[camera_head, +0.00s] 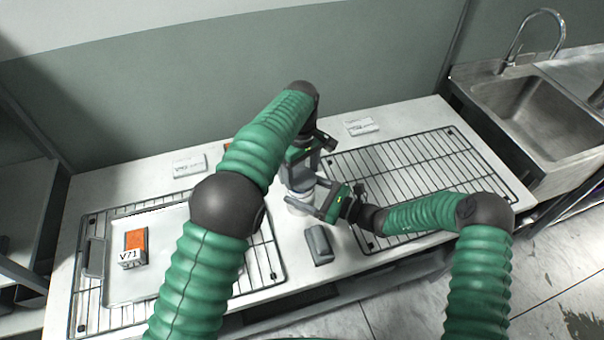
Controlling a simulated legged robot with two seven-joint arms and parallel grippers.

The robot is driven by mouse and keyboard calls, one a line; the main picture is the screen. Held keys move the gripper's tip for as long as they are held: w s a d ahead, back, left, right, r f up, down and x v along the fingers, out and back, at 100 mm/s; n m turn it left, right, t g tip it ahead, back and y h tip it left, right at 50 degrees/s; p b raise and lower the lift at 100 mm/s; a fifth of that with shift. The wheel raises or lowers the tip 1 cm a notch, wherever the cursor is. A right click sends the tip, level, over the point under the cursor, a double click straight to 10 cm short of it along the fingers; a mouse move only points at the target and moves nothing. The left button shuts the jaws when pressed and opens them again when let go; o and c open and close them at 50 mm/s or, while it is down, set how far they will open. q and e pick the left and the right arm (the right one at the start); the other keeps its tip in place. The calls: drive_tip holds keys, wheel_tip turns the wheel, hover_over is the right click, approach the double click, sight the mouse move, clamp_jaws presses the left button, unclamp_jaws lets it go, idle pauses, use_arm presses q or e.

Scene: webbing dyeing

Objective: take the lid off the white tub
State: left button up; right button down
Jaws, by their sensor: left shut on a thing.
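The white tub (299,206) stands near the middle of the counter, mostly hidden by my grippers. My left gripper (300,186) points down over it from above and is shut on its lid, which is mostly hidden between the fingers. I cannot tell whether the lid is still seated on the tub or raised. My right gripper (314,202) reaches in from the right with its fingers at the tub's side. Whether those fingers grip the tub is too small to tell.
A dark grey block (319,245) lies just in front of the tub. A tray (120,290) with an orange-and-white V71 box (134,248) sits on the left rack. White labelled boxes lie behind (189,166) and (361,127). An empty wire rack (440,165) and sink (530,115) are right.

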sight(301, 177)
use_arm(q)
drive_tip(key=shift+r, duration=0.25)
use_arm(e)
drive_tip(key=shift+w+d, duration=0.1)
use_arm(q)
drive_tip(key=shift+r, duration=1.95)
use_arm(e)
unclamp_jaws()
